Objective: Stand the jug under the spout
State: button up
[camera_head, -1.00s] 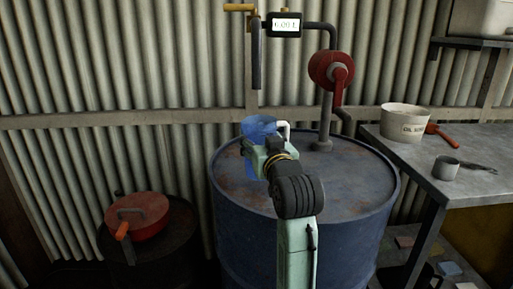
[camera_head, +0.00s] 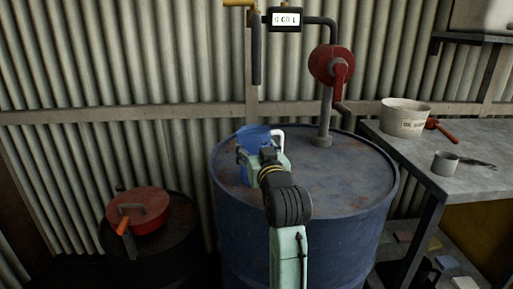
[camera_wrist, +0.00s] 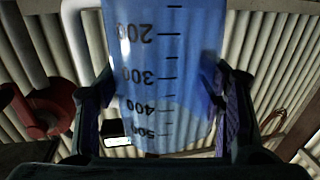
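The jug (camera_head: 253,136) is translucent blue with a white handle; it also shows in the wrist view (camera_wrist: 165,60), with dark graduation marks. My gripper (camera_head: 260,153) is shut on it, with a finger on each side. The jug looks upright over the back left of the blue drum's top. Its base is hidden, so I cannot tell whether it touches the drum. The spout (camera_head: 256,55) is a dark pipe hanging down above the jug, with a clear gap between them.
The blue drum (camera_head: 340,185) carries a red crank pump (camera_head: 331,65) and a meter (camera_head: 285,18). A bench (camera_head: 415,158) at right holds a white tub (camera_head: 405,117) and a grey cup (camera_head: 446,163).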

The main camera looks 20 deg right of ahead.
jog(key=o, duration=0.4)
